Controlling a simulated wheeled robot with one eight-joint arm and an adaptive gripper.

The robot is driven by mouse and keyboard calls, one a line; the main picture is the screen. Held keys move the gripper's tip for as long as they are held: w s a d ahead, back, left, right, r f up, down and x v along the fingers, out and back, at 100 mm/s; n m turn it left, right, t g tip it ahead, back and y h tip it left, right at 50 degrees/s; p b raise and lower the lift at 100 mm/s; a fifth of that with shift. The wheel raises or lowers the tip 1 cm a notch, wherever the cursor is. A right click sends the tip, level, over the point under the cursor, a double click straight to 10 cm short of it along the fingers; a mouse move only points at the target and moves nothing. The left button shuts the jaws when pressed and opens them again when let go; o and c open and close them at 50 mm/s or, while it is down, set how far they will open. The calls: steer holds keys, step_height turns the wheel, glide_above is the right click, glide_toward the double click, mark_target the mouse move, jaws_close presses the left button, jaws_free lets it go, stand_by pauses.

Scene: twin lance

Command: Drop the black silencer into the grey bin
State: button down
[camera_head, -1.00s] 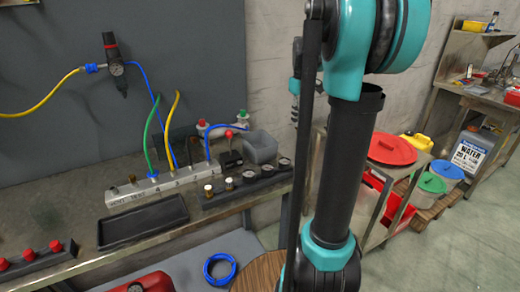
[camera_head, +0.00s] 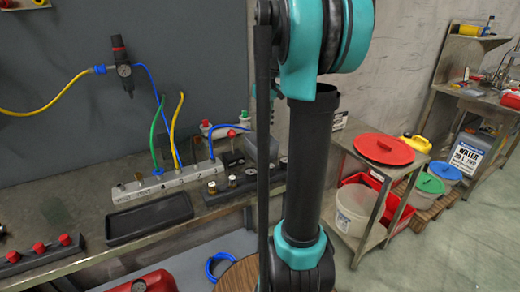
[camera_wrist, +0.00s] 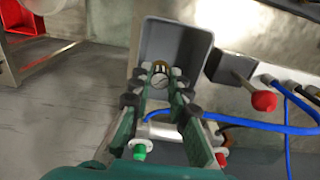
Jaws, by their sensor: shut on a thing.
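In the wrist view my gripper (camera_wrist: 160,82) is shut on a small round piece, the silencer (camera_wrist: 160,69), of which a brassy rim and a pale end show between the fingertips. Its black body is mostly hidden by the fingers. The grey bin (camera_wrist: 176,32) lies right beyond the fingertips, its open inside facing the camera. The fingertips overlap its near rim in the picture; the height between them cannot be told.
A white manifold (camera_head: 150,187) with coloured hoses stands on the bench, near a black tray (camera_head: 150,218) and a dark rail with brass fittings (camera_head: 232,181). In the wrist view a red-knobbed lever (camera_wrist: 263,101) and blue hoses (camera_wrist: 270,127) lie close right of the bin.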

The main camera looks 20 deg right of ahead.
steer(key=shift+f, duration=1.25)
steer(key=c, duration=1.4)
jaws_free()
steer(key=shift+o, duration=0.2)
step_height(320, 180, up, 12)
